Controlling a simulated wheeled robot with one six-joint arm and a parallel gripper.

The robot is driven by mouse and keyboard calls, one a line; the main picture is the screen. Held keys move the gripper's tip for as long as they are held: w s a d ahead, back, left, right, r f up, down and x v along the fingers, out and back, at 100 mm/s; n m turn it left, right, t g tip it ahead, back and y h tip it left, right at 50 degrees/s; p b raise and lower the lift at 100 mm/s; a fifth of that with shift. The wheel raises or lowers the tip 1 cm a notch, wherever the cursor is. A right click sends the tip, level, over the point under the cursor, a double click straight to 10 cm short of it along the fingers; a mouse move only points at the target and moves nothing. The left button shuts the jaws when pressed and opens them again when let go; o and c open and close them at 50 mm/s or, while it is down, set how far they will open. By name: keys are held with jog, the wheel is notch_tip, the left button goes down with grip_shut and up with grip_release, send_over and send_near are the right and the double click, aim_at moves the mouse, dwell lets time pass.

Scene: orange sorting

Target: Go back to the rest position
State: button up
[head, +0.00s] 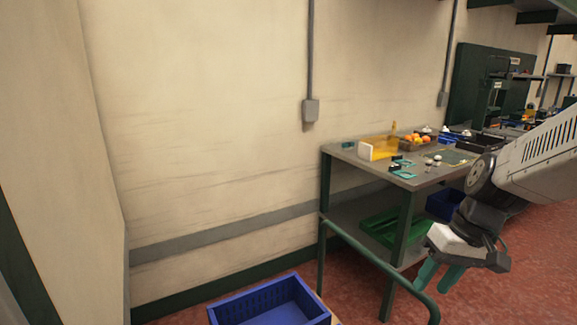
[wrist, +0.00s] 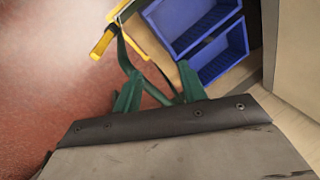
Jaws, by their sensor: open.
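My gripper (head: 439,279) hangs at the lower right of the head view, with its green fingers pointing down and apart. It is in front of the workbench (head: 334,152) and below the level of its top. In the wrist view my gripper (wrist: 160,90) shows its two fingers spread, with nothing between them. It is open and empty.
A blue crate (head: 270,303) stands low at the bottom of the head view. The wrist view shows blue crates (wrist: 222,56) and a yellow handle (wrist: 103,43) beyond the fingers. A green rail (head: 375,262) curves near my gripper. Oranges (head: 411,139) sit on the bench.

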jog(key=s+r+h, duration=0.1)
jog(key=s+r, duration=0.2)
jog(key=s, duration=0.5)
jog(key=s+a+r+m+t+h, duration=0.1)
jog(key=s+r, duration=0.3)
jog(key=s, duration=0.4)
jog(key=shift+h, duration=0.7)
jog(key=shift+a, duration=0.1)
dwell(0.7)
